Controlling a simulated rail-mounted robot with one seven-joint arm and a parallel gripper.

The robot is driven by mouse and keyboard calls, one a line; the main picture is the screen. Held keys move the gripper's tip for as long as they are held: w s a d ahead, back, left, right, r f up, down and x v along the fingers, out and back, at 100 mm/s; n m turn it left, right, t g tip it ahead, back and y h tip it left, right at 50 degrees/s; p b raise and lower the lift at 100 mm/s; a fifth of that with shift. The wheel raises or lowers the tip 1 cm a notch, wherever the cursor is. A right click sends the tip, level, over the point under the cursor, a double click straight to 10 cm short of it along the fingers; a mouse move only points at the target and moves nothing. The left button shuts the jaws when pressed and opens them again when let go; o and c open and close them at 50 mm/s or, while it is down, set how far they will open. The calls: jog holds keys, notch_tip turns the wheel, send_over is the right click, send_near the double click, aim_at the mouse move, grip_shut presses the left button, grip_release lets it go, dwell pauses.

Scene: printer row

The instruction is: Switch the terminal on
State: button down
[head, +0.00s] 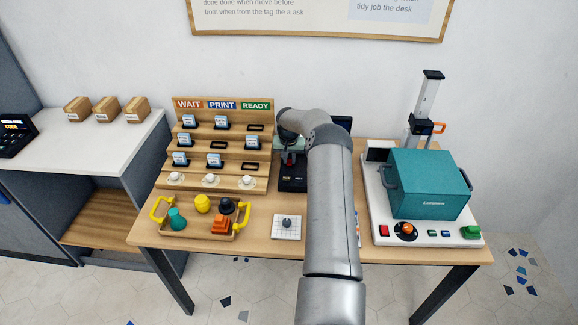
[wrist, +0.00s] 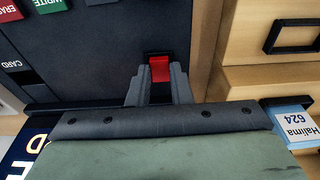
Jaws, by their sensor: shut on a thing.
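The terminal is a dark box in the head view (head: 292,184), standing on the desk just right of the stepped card rack and partly hidden by my arm. In the wrist view its dark panel (wrist: 95,65) fills the upper left, with a small red switch (wrist: 159,68) near its edge. My gripper (wrist: 160,84) has its two fingers close together on the red switch, one at each side. In the head view my gripper (head: 289,160) is over the terminal, mostly covered by my own arm.
The wooden rack (head: 225,160) with tagged cards stands close left of the terminal. A tray (head: 190,232) with yellow handles and several coloured objects lies in front of it. A white printer base (head: 455,237) with a teal box (head: 430,183) stands right. A small white pad (head: 286,227) lies in front.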

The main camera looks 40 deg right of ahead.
aim_at(290, 163)
jog(key=shift+w+d+f+g+y+b, duration=0.15)
jog(key=shift+d+f+g+y+b, duration=0.25)
jog(key=shift+b, duration=0.65)
jog(key=shift+a+r+g+y, duration=0.15)
jog(key=shift+r+g+y, duration=0.15)
jog(key=shift+r, duration=0.15)
jog(key=c, duration=1.3)
grip_release()
notch_tip(290, 163, up, 17)
jog(key=shift+a+r, duration=0.2)
